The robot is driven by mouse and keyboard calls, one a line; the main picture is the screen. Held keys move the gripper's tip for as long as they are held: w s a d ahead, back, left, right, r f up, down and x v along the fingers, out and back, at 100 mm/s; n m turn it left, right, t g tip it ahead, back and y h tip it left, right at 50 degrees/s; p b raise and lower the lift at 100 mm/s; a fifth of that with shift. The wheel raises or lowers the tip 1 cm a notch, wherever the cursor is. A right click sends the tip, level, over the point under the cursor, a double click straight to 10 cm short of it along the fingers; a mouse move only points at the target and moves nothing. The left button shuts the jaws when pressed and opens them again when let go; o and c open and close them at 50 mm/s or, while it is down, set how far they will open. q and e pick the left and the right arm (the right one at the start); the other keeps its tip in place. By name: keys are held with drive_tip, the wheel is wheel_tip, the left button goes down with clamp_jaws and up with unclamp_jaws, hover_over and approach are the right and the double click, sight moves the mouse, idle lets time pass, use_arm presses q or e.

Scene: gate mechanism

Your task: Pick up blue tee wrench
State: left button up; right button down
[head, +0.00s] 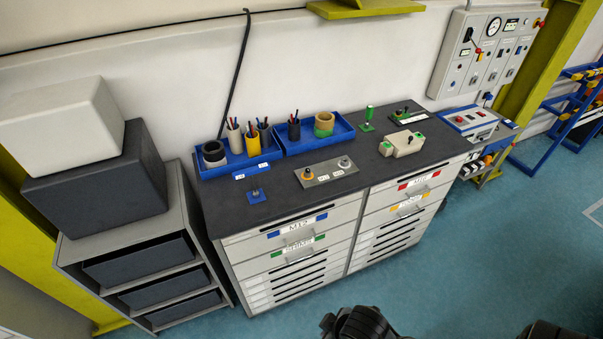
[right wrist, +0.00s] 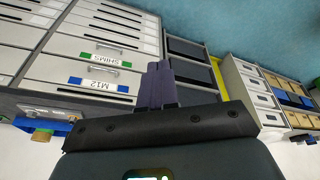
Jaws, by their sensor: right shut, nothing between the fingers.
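A small blue piece (head: 256,194) stands on the dark worktop near its front left edge in the head view. It looks like the blue tee wrench, but it is too small to make out its shape clearly. My right gripper (right wrist: 158,72) shows in the right wrist view with its fingers together and nothing between them. It points toward the drawer cabinet and shelves, clear of the blue piece. Dark parts of my arms show at the bottom edge of the head view, but no fingers are visible there. My left gripper is not in view.
Blue trays (head: 317,137) with pen cups stand at the back of the worktop (head: 290,205). A grey plate (head: 327,171) with knobs and a beige block (head: 402,144) lie to the right. A grey shelf unit (head: 180,215) with boxes stands left. The floor in front is clear.

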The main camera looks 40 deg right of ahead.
idle(0.3)
drive_tip(key=c, duration=0.8)
unclamp_jaws()
